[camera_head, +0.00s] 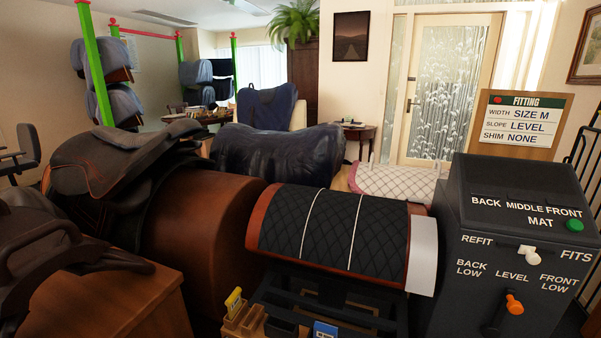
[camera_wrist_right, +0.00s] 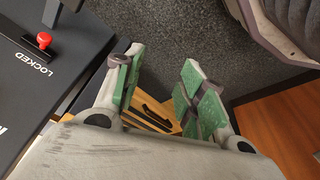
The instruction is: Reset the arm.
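My right gripper (camera_wrist_right: 162,76) shows in the right wrist view with its two green-padded fingers apart. Nothing is visible between the pads. A wooden holder with dark slots (camera_wrist_right: 152,118) shows beyond the gap between the fingers. Neither gripper shows in the head view, and my left gripper is in no view.
Brown saddles (camera_head: 120,170) rest at left. A quilted black pad (camera_head: 330,232) lies over a rounded form in the middle. A dark control box (camera_head: 465,215) stands at right, below a fitting sign (camera_head: 519,125). A red knob (camera_wrist_right: 44,39) marked LOCKED shows in the wrist view.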

